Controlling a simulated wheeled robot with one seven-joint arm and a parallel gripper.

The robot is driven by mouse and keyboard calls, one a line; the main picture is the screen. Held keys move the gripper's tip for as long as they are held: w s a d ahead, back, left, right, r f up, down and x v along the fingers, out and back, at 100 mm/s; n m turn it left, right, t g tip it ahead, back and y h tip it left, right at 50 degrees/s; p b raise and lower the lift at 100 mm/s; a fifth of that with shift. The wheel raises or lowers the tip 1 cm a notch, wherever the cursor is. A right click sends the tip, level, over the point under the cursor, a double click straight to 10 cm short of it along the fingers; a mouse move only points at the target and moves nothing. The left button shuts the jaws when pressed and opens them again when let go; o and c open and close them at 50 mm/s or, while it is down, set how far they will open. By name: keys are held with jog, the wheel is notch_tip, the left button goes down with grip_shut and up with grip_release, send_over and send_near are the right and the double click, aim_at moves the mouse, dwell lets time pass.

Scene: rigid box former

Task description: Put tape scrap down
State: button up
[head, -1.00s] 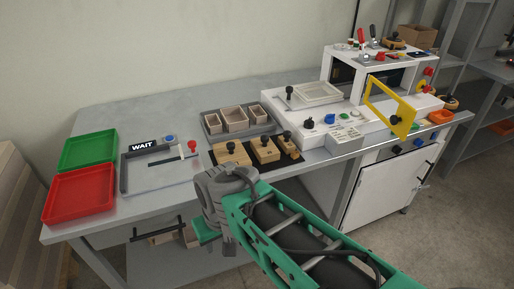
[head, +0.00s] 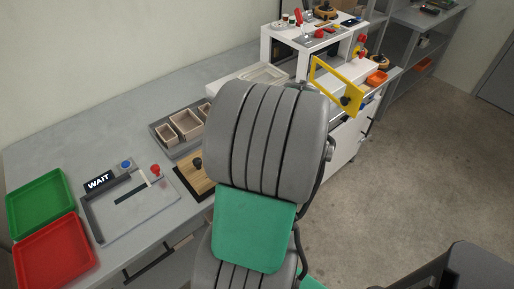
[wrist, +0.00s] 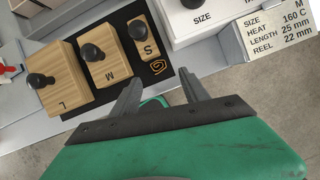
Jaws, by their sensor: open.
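A small orange-brown curl, which looks like the tape scrap (wrist: 157,67), lies on the black mat (wrist: 127,101) just below the wooden block marked S (wrist: 147,44) in the wrist view. My gripper (wrist: 161,88) is open, with its two fingers spread apart and nothing between them. The curl is beyond the fingertips, apart from them. In the head view my arm hides the gripper and the scrap.
Wooden blocks marked M (wrist: 109,70) and L (wrist: 65,85) with black knobs stand left of the S block. A label card (wrist: 276,29) is at upper right. In the head view, green (head: 40,203) and red (head: 54,253) trays and a WAIT panel (head: 100,181) are at left.

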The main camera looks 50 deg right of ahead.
jog(key=x, duration=0.5)
jog(key=shift+w+a+f, duration=0.1)
jog(key=shift+w+f, duration=0.05)
jog(key=shift+f, duration=0.05)
jog(key=shift+c, duration=0.4)
grip_shut()
